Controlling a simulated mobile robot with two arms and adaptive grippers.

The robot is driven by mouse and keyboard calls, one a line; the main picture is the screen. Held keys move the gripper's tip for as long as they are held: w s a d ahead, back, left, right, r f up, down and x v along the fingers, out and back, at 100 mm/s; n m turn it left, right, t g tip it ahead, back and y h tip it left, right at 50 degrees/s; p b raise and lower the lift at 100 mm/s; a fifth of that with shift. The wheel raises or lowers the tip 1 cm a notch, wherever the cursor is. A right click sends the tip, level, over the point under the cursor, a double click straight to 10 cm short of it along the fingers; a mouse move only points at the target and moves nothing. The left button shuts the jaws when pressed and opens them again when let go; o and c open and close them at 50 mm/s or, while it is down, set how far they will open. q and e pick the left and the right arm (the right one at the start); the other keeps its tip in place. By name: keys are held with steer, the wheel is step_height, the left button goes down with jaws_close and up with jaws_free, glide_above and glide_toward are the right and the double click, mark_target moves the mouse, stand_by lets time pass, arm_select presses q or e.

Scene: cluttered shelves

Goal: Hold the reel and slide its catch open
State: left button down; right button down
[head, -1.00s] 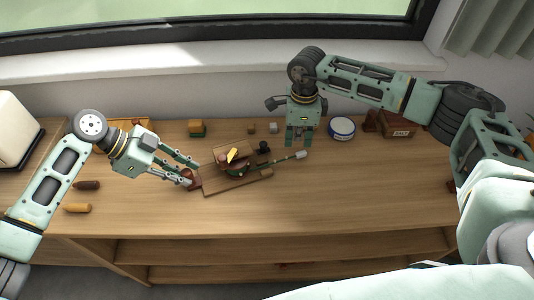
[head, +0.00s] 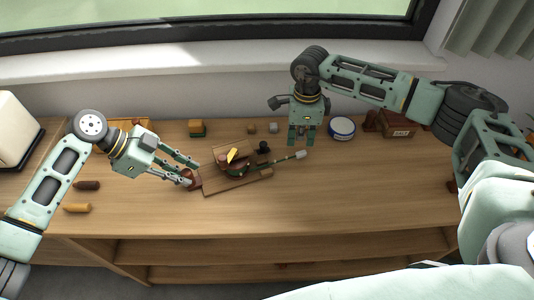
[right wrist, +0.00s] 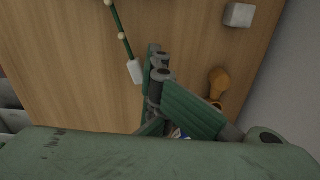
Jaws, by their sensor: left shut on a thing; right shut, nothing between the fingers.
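The reel (head: 236,168) appears to be the small assembly of brown and green parts with a yellow piece, on a wooden board (head: 238,183) at the table's middle. A thin green rod (head: 275,161) with a white tip (head: 300,155) sticks out to its right; I cannot tell which part is the catch. The rod and white tip (right wrist: 137,71) also show in the right wrist view. My left gripper (head: 192,175) is shut on the brown part at the board's left end. My right gripper (head: 301,142) is shut and empty, pointing down just beyond the white tip.
A round blue-and-white tin (head: 341,128) and a brown box (head: 398,129) stand to the right. Two handles lie at left, one dark (head: 87,185), one orange (head: 77,208). The table front is clear.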

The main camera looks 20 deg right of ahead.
mark_target(264, 143)
steer(key=shift+r, duration=0.1)
step_height(264, 143, up, 12)
stand_by(0.4)
stand_by(0.4)
steer(key=c, duration=1.9)
jaws_free()
steer(key=shift+n, duration=0.7)
steer(key=a+f, duration=0.1)
steer(key=a, duration=0.2)
steer(key=w+a+f, duration=0.1)
steer(key=a+f, duration=0.1)
steer(key=a, duration=0.2)
steer(key=w+a+f, duration=0.1)
steer(key=a+f, duration=0.1)
steer(key=a, duration=0.1)
steer(key=shift+w+a+f, duration=0.15)
steer(key=shift+w+f, duration=0.05)
steer(key=shift+f, duration=0.05)
steer(key=shift+o, duration=0.7)
steer(key=shift+f, duration=3.4)
steer(key=shift+c, duration=0.2)
jaws_close()
